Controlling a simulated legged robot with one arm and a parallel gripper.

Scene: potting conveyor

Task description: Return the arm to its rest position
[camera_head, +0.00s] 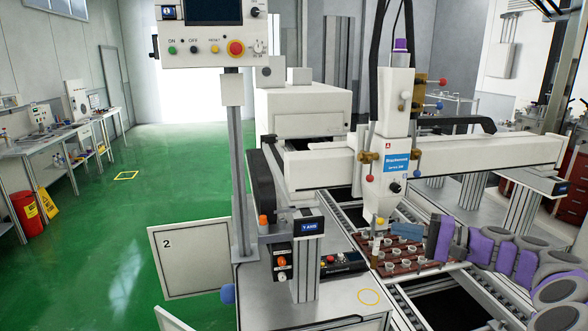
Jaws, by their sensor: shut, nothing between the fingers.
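My arm, grey with purple bands, reaches in from the lower right edge. It ends in my gripper (436,240), which is shut and empty beside the right end of a brown tray (403,266). The fingertips are small and hard to make out. The tray holds several small pale cups and sits on the conveyor under a white dispensing head (394,150). I cannot tell whether the gripper touches the tray.
A white gantry beam (480,155) crosses behind the arm. A control panel (208,40) with a red button stands on a post at left. A white cabinet door (188,260) hangs open. Conveyor rails run below the arm.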

